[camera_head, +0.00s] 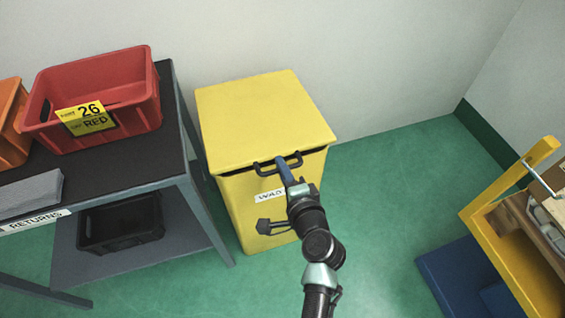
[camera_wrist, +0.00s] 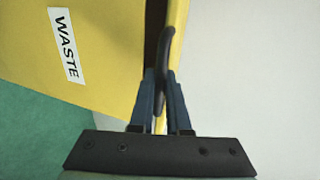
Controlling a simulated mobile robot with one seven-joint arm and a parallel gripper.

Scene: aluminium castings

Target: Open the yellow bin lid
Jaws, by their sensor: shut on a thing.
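The yellow bin (camera_head: 235,205) stands on the floor against the wall, with a white WASTE label (camera_wrist: 63,45) on its front. Its flat yellow lid (camera_head: 262,115) lies nearly level on top, with a narrow dark gap showing under its front edge. A black bar handle (camera_head: 265,168) is fixed at the lid's front edge. My gripper (camera_head: 281,162) reaches the handle from the front. In the wrist view my gripper (camera_wrist: 161,80) has its two blue fingers on either side of the dark handle (camera_wrist: 162,60), shut on it. A dark pedal-like part (camera_head: 270,227) sticks out low on the bin's front.
A dark table (camera_head: 130,165) stands close at the bin's left, carrying a red bin (camera_head: 135,120) and an orange bin (camera_head: 12,150). A black crate (camera_head: 120,222) sits on its lower shelf. A yellow-framed cart (camera_head: 490,220) and blue object (camera_head: 450,270) are at the right. Green floor (camera_head: 385,190) between is clear.

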